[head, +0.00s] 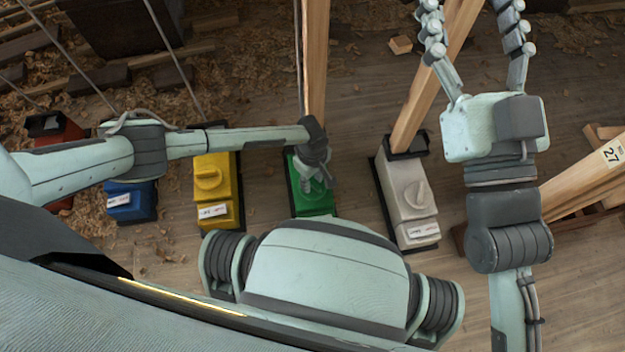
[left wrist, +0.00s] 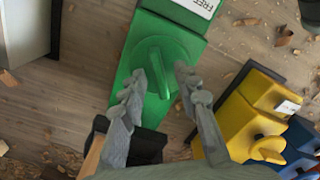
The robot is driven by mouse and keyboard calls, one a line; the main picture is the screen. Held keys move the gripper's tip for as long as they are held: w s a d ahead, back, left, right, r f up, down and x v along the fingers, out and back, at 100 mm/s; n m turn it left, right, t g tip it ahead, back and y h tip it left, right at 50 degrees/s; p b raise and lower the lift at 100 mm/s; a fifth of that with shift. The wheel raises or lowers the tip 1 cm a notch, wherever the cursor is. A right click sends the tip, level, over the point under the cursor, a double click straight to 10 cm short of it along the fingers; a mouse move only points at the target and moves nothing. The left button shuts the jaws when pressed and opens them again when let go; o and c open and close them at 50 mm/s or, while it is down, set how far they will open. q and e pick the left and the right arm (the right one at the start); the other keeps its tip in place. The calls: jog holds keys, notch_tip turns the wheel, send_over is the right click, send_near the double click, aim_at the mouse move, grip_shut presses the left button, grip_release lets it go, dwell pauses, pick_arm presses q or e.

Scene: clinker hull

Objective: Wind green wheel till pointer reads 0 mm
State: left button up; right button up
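The green box (head: 312,203) stands on the floor at the middle of the head view, partly hidden by my left gripper (head: 318,172). In the left wrist view its round green wheel (left wrist: 188,50) has a raised bar (left wrist: 163,78) across it. The left gripper (left wrist: 161,72) is open there, with one finger on each side of the bar; I cannot tell whether they touch it. A white label (left wrist: 200,5) on the box reads "FREE", cut by the picture edge. No pointer or mm scale is readable. My right gripper (head: 472,20) is open and empty at the upper right.
Yellow (head: 212,180), blue (head: 130,203) and red (head: 55,130) boxes stand to the left, a white box (head: 407,195) to the right. Wooden props (head: 435,85) rise from some boxes. A timber marked 27 (head: 585,178) lies at right. Shavings litter the floor.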

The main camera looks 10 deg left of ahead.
pick_arm(q)
jog(key=shift+f, duration=0.15)
pick_arm(e)
jog(key=shift+s+r, duration=0.1)
jog(key=shift+r, duration=0.2)
pick_arm(q)
grip_shut()
pick_arm(e)
jog(key=shift+t, duration=0.3)
